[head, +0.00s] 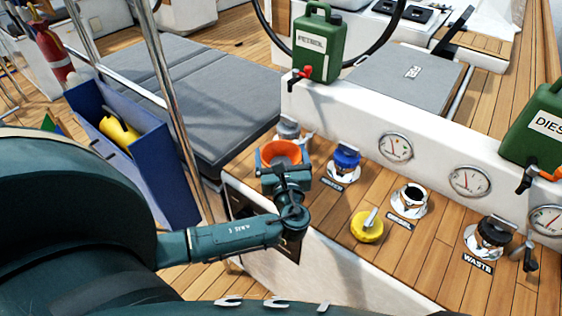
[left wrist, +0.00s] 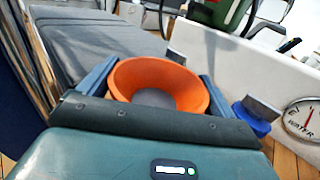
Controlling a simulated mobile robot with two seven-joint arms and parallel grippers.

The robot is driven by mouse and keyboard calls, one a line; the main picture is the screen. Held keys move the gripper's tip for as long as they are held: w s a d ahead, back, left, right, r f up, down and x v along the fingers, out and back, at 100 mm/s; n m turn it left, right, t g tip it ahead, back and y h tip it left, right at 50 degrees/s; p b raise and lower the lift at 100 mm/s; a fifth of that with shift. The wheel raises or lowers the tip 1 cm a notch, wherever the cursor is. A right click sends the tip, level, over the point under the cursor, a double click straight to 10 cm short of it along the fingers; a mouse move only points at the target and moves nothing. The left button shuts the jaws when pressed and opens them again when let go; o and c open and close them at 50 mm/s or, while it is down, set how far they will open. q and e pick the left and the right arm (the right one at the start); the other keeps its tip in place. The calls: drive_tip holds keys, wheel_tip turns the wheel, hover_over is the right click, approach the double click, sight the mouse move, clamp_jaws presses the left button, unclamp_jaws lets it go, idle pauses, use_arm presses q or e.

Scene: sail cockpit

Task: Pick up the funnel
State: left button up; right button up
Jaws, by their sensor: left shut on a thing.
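The orange funnel (head: 281,152) is between the fingers of my left gripper (head: 284,170), at the left end of the wooden ledge. In the left wrist view the funnel (left wrist: 158,82) shows its wide open mouth upward, with a finger of the left gripper (left wrist: 155,98) on each side. The left gripper is shut on it. The funnel's lower part is hidden behind the gripper, so I cannot tell whether it touches the ledge. My right gripper is not in view.
On the ledge stand a blue-capped filler (head: 346,160), an open filler (head: 411,197), a loose yellow cap (head: 367,226) and a dark waste filler (head: 490,236). A green petrol can (head: 318,43) and a diesel can (head: 537,125) stand behind. A metal rail (head: 166,80) rises left of the gripper.

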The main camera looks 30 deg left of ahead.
use_arm(q)
drive_tip(key=shift+c, duration=0.6)
drive_tip(key=shift+r, duration=0.15)
wheel_tip(320, 180, up, 10)
drive_tip(key=shift+r+p, duration=0.15)
drive_tip(key=shift+p, duration=1)
wheel_tip(320, 180, up, 2)
drive_tip(key=p, duration=0.3)
drive_tip(key=shift+r, duration=0.2)
